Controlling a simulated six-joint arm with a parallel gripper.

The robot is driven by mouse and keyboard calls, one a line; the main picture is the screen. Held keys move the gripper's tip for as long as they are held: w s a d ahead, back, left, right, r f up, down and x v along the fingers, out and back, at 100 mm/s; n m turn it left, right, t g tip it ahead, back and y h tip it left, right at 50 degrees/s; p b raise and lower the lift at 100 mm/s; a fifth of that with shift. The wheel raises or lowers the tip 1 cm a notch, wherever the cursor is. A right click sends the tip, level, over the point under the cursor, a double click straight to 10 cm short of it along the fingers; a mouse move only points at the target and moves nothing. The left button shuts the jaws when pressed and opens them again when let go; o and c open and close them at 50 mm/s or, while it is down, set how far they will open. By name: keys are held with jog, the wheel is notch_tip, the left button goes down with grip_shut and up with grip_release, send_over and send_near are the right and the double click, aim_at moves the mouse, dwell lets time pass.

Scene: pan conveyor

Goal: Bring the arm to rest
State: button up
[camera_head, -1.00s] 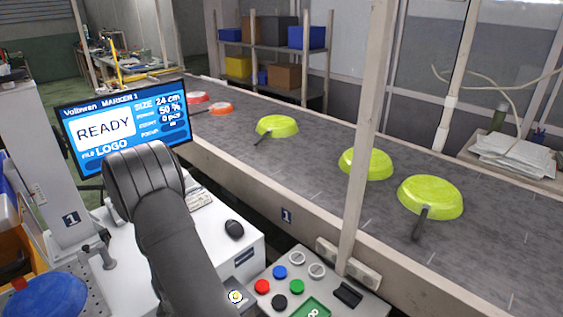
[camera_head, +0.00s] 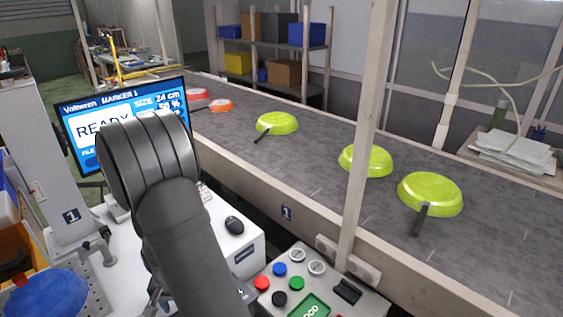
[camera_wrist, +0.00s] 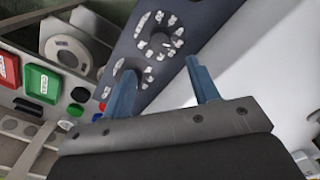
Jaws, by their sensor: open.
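My gripper (camera_wrist: 162,88) shows in the wrist view with its two blue-grey fingers apart and nothing between them. Beyond the fingers is a dark plate (camera_wrist: 215,25) with round openings ringed by white marks. In the head view my dark arm rises from the bottom centre and its rounded joint covers part of the marker screen; my gripper is not visible there.
The marker screen (camera_head: 75,110) reads READY. A button panel (camera_head: 325,285) stands at the front, also in the wrist view (camera_wrist: 60,112). A conveyor (camera_head: 320,190) carries green pans (camera_head: 430,193) and red ones (camera_head: 220,105). A post (camera_head: 362,130) rises before it. A blue pan (camera_head: 48,295) lies lower left.

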notch_tip(320, 180, up, 8)
jog(key=f, duration=0.1)
notch_tip(320, 180, down, 17)
jog(key=shift+r, duration=0.1)
jog(key=shift+r+n, duration=0.15)
jog(key=shift+n, duration=0.25)
jog(key=n, duration=0.5)
jog(key=shift+n, duration=0.3)
jog(key=n, duration=0.6)
jog(key=shift+n, duration=0.3)
